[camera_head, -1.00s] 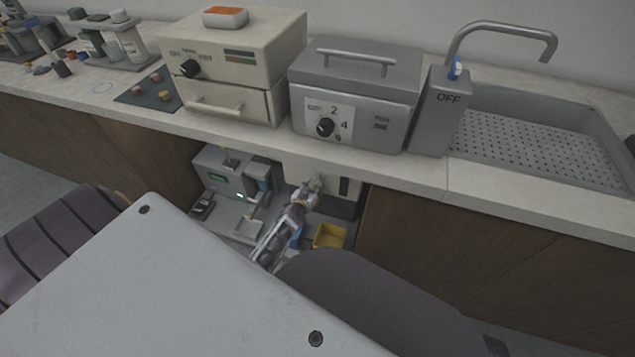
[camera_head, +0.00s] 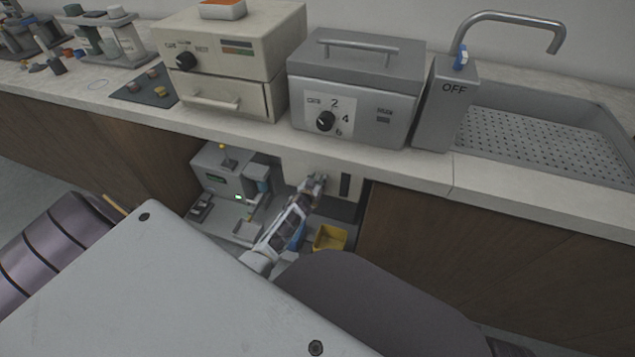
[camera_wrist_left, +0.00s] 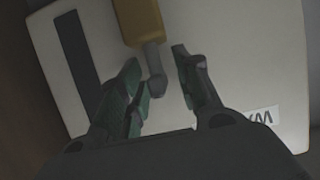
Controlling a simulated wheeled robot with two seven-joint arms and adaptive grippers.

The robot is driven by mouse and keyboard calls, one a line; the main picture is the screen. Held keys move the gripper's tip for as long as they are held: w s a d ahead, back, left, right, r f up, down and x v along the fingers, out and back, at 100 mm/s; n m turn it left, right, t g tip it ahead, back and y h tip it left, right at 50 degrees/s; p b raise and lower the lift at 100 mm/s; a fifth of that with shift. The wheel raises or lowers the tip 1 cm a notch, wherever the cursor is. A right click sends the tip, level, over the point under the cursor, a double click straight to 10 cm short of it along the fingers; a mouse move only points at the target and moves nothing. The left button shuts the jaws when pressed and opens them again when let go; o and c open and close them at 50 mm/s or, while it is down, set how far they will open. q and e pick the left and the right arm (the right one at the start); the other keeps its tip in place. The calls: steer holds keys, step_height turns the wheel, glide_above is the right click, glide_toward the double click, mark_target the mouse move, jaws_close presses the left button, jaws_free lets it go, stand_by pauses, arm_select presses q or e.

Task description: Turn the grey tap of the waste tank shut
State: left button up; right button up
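The waste tank is a pale box with a dark vertical strip. It stands in the recess under the counter in the head view (camera_head: 331,176) and fills much of the left wrist view (camera_wrist_left: 235,45). In the wrist view the grey tap (camera_wrist_left: 154,70) sticks out from a brass-coloured fitting (camera_wrist_left: 139,18) on its face. My left gripper (camera_head: 316,182) is at the tank's front. In the wrist view its fingers (camera_wrist_left: 157,68) are apart, one on each side of the tap, with gaps showing. The tap is hidden in the head view. My right gripper is not in view.
A grey machine (camera_head: 226,172) stands left of the tank in the recess. A yellow bin (camera_head: 329,238) sits below the tank. The counter edge (camera_head: 405,171) overhangs my left arm. A cabinet front (camera_head: 480,235) closes the right side.

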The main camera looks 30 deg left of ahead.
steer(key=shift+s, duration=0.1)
arm_select(q)
jaws_close()
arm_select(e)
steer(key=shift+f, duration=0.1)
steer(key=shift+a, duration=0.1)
